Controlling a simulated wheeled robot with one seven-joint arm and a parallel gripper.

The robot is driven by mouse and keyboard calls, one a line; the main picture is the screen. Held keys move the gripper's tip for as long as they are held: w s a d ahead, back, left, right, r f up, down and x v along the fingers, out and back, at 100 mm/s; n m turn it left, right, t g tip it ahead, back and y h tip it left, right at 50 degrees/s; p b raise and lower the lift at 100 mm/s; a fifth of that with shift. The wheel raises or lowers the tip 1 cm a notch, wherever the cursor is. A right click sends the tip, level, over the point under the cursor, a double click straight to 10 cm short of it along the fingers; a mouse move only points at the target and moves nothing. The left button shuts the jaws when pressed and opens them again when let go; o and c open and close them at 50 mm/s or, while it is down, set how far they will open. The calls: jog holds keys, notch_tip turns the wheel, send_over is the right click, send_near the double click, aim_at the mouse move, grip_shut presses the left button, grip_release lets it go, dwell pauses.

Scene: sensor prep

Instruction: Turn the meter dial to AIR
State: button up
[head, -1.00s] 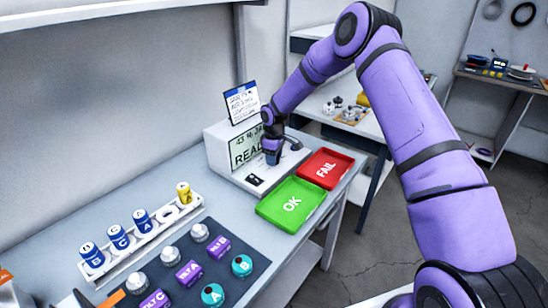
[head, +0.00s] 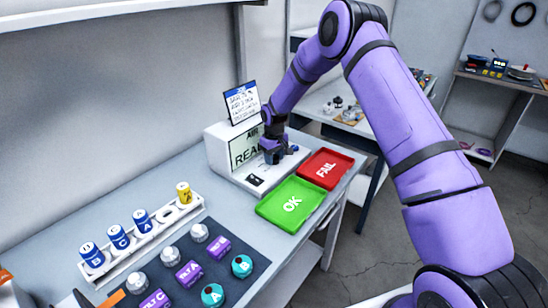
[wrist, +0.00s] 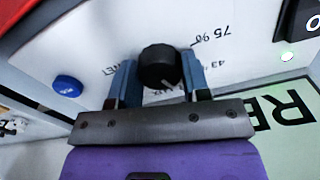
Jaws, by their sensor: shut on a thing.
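The meter (head: 217,153) is a white box at the back of the bench, with a pale green screen (head: 245,148). The screen's top line appears to read AIR, above large letters starting READ. My gripper (head: 275,153) is at the meter's front right. In the wrist view, the black dial (wrist: 158,66) sits between the two blue fingers of my gripper (wrist: 160,82), which are shut on it. A pale pointer mark shows at the dial's lower right. Upside-down scale labels, one reading 75%, surround it. Some labels are partly hidden by the fingers.
A green OK tray (head: 291,204) and a red FAIL tray (head: 325,168) lie in front of the meter. A rack (head: 150,238) of labelled cylinders stands left.

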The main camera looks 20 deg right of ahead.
aim_at(274, 157)
jog(key=o, duration=0.9)
notch_tip(274, 157, up, 11)
jog(key=shift+f, duration=0.1)
dwell(0.3)
